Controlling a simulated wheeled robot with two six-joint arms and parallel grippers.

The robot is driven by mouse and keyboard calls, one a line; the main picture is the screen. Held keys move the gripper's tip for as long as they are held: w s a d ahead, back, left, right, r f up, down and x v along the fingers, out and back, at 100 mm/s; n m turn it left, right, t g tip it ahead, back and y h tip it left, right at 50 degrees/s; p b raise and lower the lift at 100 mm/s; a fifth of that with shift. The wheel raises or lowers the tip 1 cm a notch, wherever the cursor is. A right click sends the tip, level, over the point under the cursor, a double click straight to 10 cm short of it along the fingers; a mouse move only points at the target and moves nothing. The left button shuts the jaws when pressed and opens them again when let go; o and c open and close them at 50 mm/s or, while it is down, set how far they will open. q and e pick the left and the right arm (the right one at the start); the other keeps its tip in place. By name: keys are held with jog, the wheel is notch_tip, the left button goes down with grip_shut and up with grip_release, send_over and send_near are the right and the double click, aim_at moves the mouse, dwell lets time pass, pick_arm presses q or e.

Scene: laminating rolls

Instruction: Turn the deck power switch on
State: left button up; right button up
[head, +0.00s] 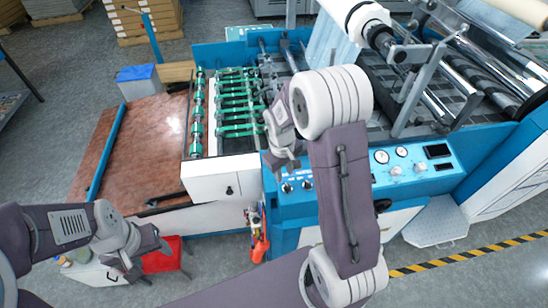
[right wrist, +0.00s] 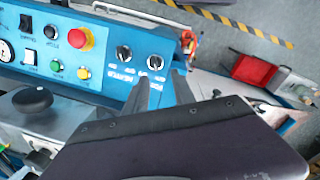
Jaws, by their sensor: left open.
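The blue control panel (right wrist: 110,75) carries two black rotary knobs, a left one (right wrist: 124,53) and a right one (right wrist: 155,62). Their printed labels are too small to read surely, so I cannot tell which is the deck power switch. In the head view the knobs (head: 287,187) show at the panel's left end. My right gripper (head: 287,165) hangs above them. In the right wrist view its two dark fingers (right wrist: 162,77) stand apart, tips close to the right knob; contact cannot be told. My left gripper (head: 145,262) is open and empty, low on the left, away from the panel.
A red emergency button (right wrist: 87,39), rocker switches (right wrist: 26,22) and small coloured buttons (right wrist: 56,67) share the panel. A black round handle (right wrist: 33,99) sticks out nearby. Gauges (head: 382,157) sit further right.

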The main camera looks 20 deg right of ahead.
aim_at(287, 185)
jog(key=f, duration=0.2)
jog(key=w+d+f+p, duration=0.1)
jog(key=f, duration=0.5)
jog(key=shift+w+d+f, duration=0.15)
jog(key=shift+d+f, duration=0.1)
jog(key=shift+d, duration=0.1)
pick_arm(q)
notch_tip(287, 185, up, 3)
jog(key=shift+f, duration=0.1)
pick_arm(e)
grip_shut()
